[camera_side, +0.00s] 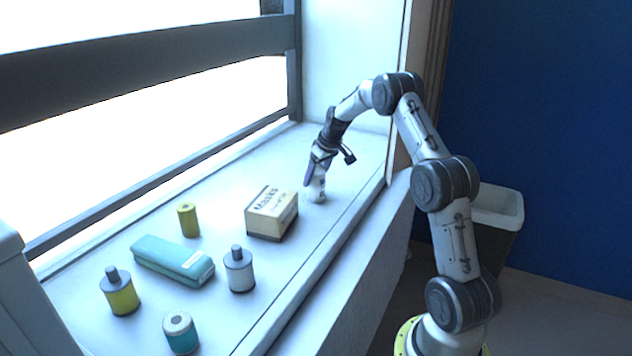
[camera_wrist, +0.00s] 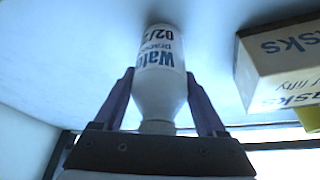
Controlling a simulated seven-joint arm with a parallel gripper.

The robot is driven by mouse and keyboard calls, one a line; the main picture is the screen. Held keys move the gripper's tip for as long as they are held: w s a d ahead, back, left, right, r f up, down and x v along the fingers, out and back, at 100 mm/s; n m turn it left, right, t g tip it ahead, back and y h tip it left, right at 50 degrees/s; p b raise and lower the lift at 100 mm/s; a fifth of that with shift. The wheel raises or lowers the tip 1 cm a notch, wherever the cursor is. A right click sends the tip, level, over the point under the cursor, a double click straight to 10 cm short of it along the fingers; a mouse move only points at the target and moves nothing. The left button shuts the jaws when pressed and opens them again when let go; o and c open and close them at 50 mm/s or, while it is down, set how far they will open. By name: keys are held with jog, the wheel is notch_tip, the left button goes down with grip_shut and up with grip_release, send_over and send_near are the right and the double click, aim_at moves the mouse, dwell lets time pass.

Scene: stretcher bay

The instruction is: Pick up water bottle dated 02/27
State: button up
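A white water bottle (camera_wrist: 160,85) stands between the two fingers of my gripper (camera_wrist: 160,72) in the wrist view. Its label reads "Wat…" and "02/2", with the last digit out of sight around the side. In the side view the bottle (camera_side: 316,190) is on the white sill near the far corner, below my gripper (camera_side: 314,178). The fingers lie along both sides of the bottle body, close to it or touching. I cannot tell whether they press on it. The bottle's base appears to rest on the sill.
A masks box (camera_side: 272,214) stands nearby, also in the wrist view (camera_wrist: 285,65). Farther off are a yellow cylinder (camera_side: 188,220), teal case (camera_side: 172,260), white bottle (camera_side: 240,273), yellow bottle (camera_side: 122,297) and teal jar (camera_side: 181,335). A bin (camera_side: 500,207) stands below the sill.

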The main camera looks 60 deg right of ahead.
jog(key=c, duration=1)
grip_shut()
jog(key=shift+r, duration=0.1)
